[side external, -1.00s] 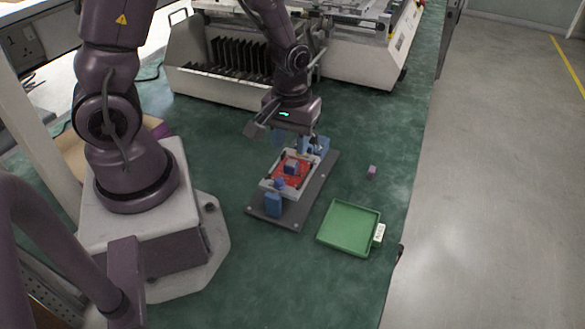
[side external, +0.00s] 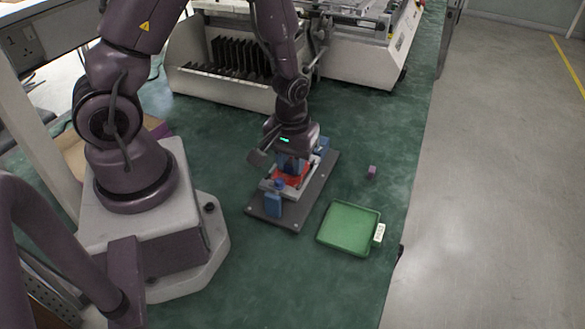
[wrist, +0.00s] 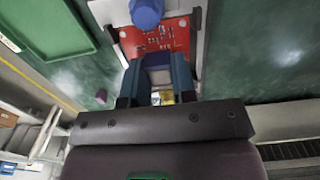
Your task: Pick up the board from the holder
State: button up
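The red board (side external: 293,180) lies in a light frame on the dark holder plate (side external: 318,186) on the green bench. In the wrist view the board (wrist: 160,36) shows small parts and traces, with a blue knob (wrist: 146,12) over its far edge. A grey-blue block (wrist: 157,61) stands on the board. My gripper (side external: 291,165) points down, low over the board. In the wrist view its two blue fingers are on either side of the block, close against it. Whether they press on it I cannot tell. My gripper hides much of the board in the side view.
A green tray (side external: 349,228) sits right of the holder. A small purple cube (side external: 372,171) lies on the bench behind the tray. A blue post (side external: 273,204) stands at the holder's near end. A slotted rack (side external: 222,87) and a machine are at the back.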

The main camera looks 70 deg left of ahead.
aim_at(291, 162)
jog(key=shift+r, duration=3)
